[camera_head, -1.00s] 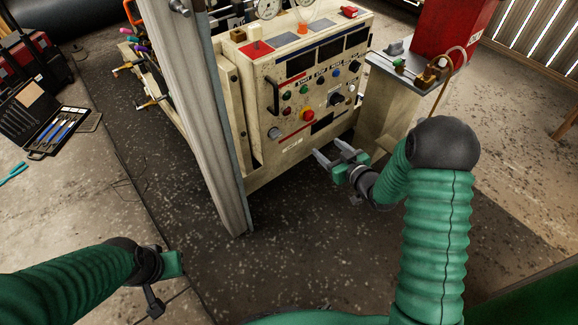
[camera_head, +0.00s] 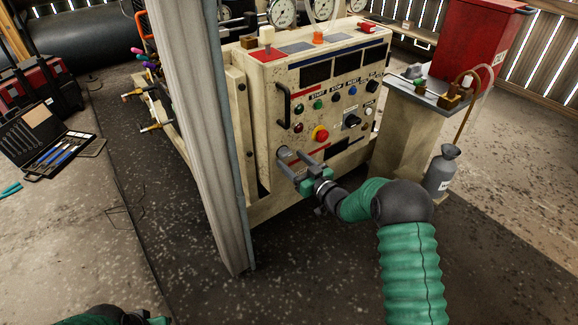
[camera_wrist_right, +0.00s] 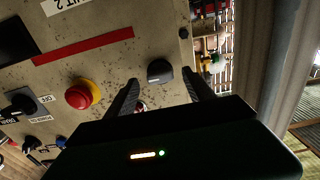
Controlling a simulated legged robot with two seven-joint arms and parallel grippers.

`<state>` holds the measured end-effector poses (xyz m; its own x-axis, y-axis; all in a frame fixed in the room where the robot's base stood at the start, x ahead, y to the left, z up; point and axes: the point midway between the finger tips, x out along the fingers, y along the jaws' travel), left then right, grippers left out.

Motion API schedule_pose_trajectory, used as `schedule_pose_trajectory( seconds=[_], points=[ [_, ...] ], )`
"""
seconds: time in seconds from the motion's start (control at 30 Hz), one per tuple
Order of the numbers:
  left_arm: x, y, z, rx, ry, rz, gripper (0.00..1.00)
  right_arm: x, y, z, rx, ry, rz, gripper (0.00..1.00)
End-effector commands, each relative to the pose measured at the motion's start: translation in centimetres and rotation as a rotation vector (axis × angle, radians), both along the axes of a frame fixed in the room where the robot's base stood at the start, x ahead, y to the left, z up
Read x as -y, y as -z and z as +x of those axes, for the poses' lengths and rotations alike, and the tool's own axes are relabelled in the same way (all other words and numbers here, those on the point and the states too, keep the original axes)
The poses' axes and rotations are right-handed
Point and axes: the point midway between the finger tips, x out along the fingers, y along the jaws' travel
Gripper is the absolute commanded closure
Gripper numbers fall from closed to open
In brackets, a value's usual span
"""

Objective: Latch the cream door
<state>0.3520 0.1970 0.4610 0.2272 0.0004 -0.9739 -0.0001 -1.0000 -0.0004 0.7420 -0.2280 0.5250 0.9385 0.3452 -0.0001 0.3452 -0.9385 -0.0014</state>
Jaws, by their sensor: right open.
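The cream door (camera_head: 312,118) is the front control panel of the compressor, with a black bar handle (camera_head: 284,104) at its left edge. I cannot tell whether it is flush. A dark rounded latch knob (camera_wrist_right: 159,71) is near its edge in the right wrist view. My right gripper (camera_head: 299,160) is at the door's lower left. In the wrist view its open fingers (camera_wrist_right: 160,84) point at the knob, one on each side; contact is unclear. In the head view the gripper partly covers the knob. My left gripper (camera_head: 150,321) barely shows at the bottom edge.
A red emergency button (camera_head: 320,133) and several small buttons are close to my right gripper. A pale upright post (camera_head: 200,140) stands left of the door. The floor in front is clear.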

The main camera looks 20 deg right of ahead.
Motion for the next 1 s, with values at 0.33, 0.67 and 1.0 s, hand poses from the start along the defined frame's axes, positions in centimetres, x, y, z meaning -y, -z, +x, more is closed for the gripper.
schedule_pose_trajectory(
  seconds=[0.33, 0.67, 1.0],
  points=[
    [0.0, 1.2, 0.0, 0.0, 0.0, 0.0, 0.77, -0.8, -0.1, 2.2, 0.0, 0.001, -0.001, 0.38],
    [0.0, 1.2, 0.0, 0.0, 0.0, 0.0, 0.77, -0.7, 0.0, 2.2, -0.001, 0.001, -0.001, 0.67],
    [0.0, 1.2, 0.0, 0.0, 0.0, 0.0, 0.77, -0.7, 0.0, 2.2, 0.0, 0.002, -0.002, 1.0]
  ],
)
